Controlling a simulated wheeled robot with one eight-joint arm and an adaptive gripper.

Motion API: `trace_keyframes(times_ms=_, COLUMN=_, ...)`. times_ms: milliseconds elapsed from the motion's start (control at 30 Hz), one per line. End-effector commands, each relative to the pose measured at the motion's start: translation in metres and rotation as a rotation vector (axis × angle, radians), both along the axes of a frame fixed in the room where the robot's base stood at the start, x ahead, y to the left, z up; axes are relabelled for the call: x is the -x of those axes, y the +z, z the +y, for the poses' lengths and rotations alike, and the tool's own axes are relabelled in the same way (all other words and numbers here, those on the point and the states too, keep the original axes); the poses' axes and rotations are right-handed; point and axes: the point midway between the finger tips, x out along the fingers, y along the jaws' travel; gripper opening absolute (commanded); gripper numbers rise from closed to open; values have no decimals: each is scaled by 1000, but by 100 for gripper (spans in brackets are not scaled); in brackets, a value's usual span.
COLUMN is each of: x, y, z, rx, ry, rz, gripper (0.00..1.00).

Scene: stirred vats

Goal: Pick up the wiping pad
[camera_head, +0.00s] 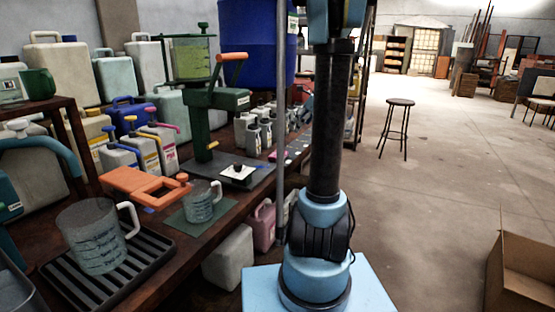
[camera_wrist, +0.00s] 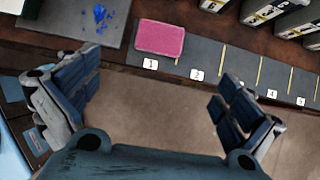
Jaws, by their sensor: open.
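The wiping pad is most likely the pink rectangular pad (camera_wrist: 160,39) in the wrist view. It lies flat on a dark grey strip (camera_wrist: 207,52) beside the label marked 1, near the table's front edge. A small pink patch (camera_head: 273,156) on the bench in the head view may be the same pad. My gripper (camera_wrist: 157,92) is open and empty in the wrist view, its two fingers spread wide. The pad appears beyond the fingertips, above the gap between them in the picture, and apart from them. The head view shows my arm but not the fingers clearly.
A grey board (camera_wrist: 62,22) with blue specks lies left of the pad. Several labelled containers (camera_wrist: 265,10) stand behind the strip at right. In the head view, a green stand (camera_head: 203,120) and a measuring jug (camera_head: 95,238) occupy the bench; the floor (camera_head: 440,170) at right is mostly clear.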

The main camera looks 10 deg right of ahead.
Motion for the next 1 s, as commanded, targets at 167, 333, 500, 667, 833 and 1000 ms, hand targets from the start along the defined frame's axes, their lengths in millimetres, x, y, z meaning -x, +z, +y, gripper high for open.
trace_keyframes(times_ms=167, x=-9, y=-13, z=5, rx=-10, ry=-15, rz=7, gripper=100)
trace_keyframes(times_ms=333, x=-18, y=-38, z=18, rx=-8, ry=-13, rz=5, gripper=100)
trace_keyframes(times_ms=500, x=-27, y=-63, z=31, rx=-8, ry=-12, rz=5, gripper=100)
trace_keyframes(times_ms=667, x=-35, y=-85, z=43, rx=-8, ry=-13, rz=5, gripper=100)
trace_keyframes(times_ms=833, x=-40, y=-100, z=50, rx=-8, ry=-13, rz=5, gripper=100)
trace_keyframes(times_ms=1000, x=-42, y=-106, z=53, rx=-9, ry=-14, rz=5, gripper=100)
